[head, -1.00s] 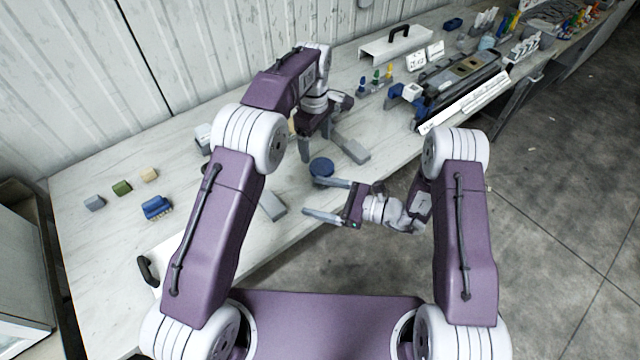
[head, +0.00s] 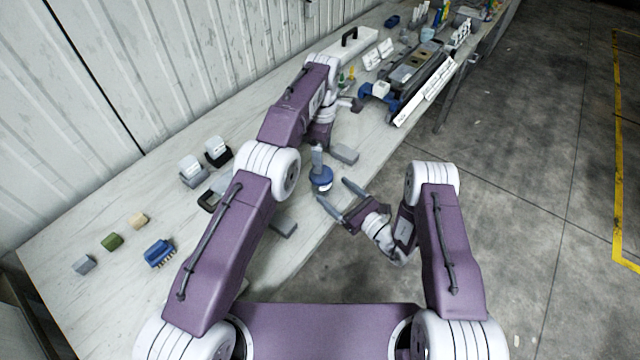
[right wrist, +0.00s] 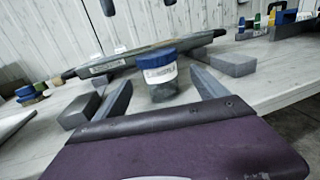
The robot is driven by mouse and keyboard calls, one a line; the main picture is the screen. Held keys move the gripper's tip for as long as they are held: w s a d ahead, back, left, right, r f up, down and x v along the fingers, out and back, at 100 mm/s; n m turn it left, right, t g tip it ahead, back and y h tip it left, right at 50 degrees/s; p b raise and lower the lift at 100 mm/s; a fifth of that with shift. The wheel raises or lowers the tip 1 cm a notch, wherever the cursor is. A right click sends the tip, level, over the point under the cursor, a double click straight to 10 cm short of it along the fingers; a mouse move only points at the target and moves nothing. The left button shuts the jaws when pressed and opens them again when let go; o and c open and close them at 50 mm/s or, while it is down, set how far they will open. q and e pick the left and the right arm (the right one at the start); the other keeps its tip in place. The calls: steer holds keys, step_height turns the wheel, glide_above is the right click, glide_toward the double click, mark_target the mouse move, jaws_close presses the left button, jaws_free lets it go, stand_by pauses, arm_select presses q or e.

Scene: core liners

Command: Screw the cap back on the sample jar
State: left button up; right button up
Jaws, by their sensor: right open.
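The sample jar (head: 320,184) stands upright near the table's front edge. In the right wrist view it has a blue top (right wrist: 155,59), a white label band and a dark grey lower body. Whether the blue top is seated fully cannot be told. My right gripper (head: 333,189) is open, its fingers pointing toward the jar. In the right wrist view the jar stands beyond and between the fingers, apart from both. My left gripper (head: 317,158) points down at the jar's far side in the head view; one finger shows clearly, and its opening is hidden.
Grey blocks lie beyond the jar (head: 345,153) and nearer me (head: 284,228). A blue connector-like part (head: 159,253) and small coloured blocks (head: 112,241) are at left. A long rack (head: 420,78) stands along the table to the right. Open floor lies right of the table edge.

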mark_target(316, 176)
arm_select(q)
steer(key=shift+d, duration=0.1)
steer(key=shift+w+a, duration=0.1)
steer(key=shift+a, duration=0.15)
arm_select(e)
steer(key=x, duration=0.9)
steer(key=shift+w+a, duration=0.1)
steer(key=shift+a, duration=0.05)
arm_select(q)
steer(key=shift+c, duration=0.3)
arm_select(e)
jaws_close()
arm_select(q)
steer(key=shift+c, duration=0.7)
steer(key=n, duration=0.4)
steer(key=shift+f, duration=0.1)
